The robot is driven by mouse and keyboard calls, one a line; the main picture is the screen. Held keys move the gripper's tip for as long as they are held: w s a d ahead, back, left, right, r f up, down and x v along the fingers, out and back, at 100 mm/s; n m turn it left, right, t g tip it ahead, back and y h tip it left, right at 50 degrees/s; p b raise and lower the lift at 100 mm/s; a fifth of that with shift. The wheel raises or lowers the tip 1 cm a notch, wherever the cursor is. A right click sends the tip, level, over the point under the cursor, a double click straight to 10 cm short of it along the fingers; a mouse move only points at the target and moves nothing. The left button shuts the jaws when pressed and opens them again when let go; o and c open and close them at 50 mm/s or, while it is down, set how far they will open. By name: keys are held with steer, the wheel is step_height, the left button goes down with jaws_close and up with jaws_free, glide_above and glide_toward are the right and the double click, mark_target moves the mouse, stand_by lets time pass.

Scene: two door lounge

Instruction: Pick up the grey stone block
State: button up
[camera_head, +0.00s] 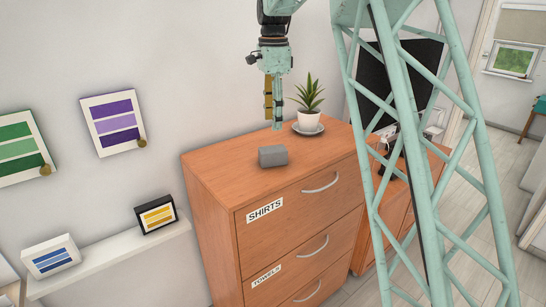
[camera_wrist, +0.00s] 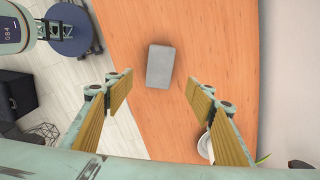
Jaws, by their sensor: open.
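The grey stone block (camera_head: 272,156) sits on top of the wooden drawer cabinet (camera_head: 215,176), near its front edge. In the wrist view the grey stone block (camera_wrist: 160,66) lies on the wood beyond the fingertips, centred between them. My gripper (camera_head: 274,124) hangs pointing down above the cabinet top, close to the block and apart from it. In the wrist view my gripper (camera_wrist: 166,80) is open, with nothing between its yellow-padded fingers.
A potted plant (camera_head: 308,108) on a saucer stands on the cabinet top, just right of my gripper. A wall shelf (camera_head: 110,255) with small framed pictures is at the left. A monitor (camera_head: 385,88) stands behind at the right. The cabinet top left of the block is clear.

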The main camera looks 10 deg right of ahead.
mark_target(273, 149)
steer(key=shift+f, duration=0.1)
steer(key=shift+f, duration=4.2)
steer(key=shift+f, duration=0.1)
steer(key=shift+f, duration=2.5)
steer(key=shift+c, duration=0.9)
steer(key=c, duration=1.1)
steer(key=shift+c, duration=1.2)
steer(key=shift+r, duration=0.25)
